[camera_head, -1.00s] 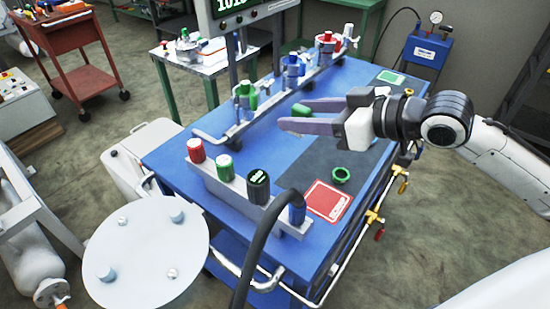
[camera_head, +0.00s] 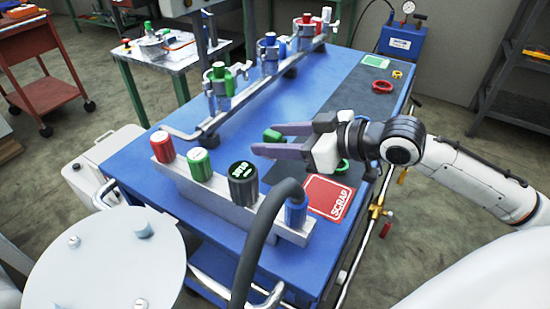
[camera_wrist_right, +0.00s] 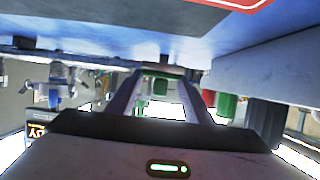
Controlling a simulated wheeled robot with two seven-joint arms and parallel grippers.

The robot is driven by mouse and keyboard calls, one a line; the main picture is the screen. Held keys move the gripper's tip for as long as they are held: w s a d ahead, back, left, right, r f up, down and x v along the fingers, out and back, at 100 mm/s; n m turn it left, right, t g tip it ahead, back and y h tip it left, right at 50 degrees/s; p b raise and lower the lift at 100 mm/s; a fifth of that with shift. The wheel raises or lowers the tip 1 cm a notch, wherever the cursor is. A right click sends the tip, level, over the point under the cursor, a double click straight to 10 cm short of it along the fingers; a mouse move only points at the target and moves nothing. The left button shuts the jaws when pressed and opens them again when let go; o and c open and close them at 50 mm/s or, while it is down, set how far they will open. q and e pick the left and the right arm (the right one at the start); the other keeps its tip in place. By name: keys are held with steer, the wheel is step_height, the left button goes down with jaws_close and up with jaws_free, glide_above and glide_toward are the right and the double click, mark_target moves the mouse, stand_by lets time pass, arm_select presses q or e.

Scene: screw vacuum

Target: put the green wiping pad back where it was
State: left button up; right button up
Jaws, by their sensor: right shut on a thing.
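My right gripper (camera_head: 262,141) reaches in from the right over the blue table, its two purple-grey fingers pointing left. It is shut on a small green piece (camera_head: 272,135), taken to be the green wiping pad, which shows between the fingertips. The same green piece (camera_wrist_right: 160,85) shows between the fingers in the right wrist view. The fingers hide part of it, and its exact shape is hard to tell. The held piece is behind the front grey rack (camera_head: 220,190) in the head view and looks raised above the tabletop. My left gripper is not in view.
The front rack carries red, green, black (camera_head: 243,185) and blue capped cylinders; a dark hose (camera_head: 258,240) arches near its right end. A rail with clamps (camera_head: 270,55) stands behind.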

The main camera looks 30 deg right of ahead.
mark_target(275, 167)
step_height(275, 167, down, 5)
steer(key=shift+r+b, duration=0.2)
steer(key=shift+b, duration=0.25)
steer(key=shift+r, duration=0.1)
steer(key=o, duration=1)
steer(key=shift+o, duration=0.2)
steer(key=p+v, duration=0.1)
steer(key=v, duration=0.4)
steer(key=shift+s+d, duration=0.2)
steer(key=shift+s, duration=0.1)
steer(key=shift+p+v, duration=1.05)
steer(key=shift+v, duration=1.3)
steer(key=shift+s+d+r, duration=0.4)
steer(key=shift+s+r, duration=0.1)
steer(key=shift+s, duration=0.05)
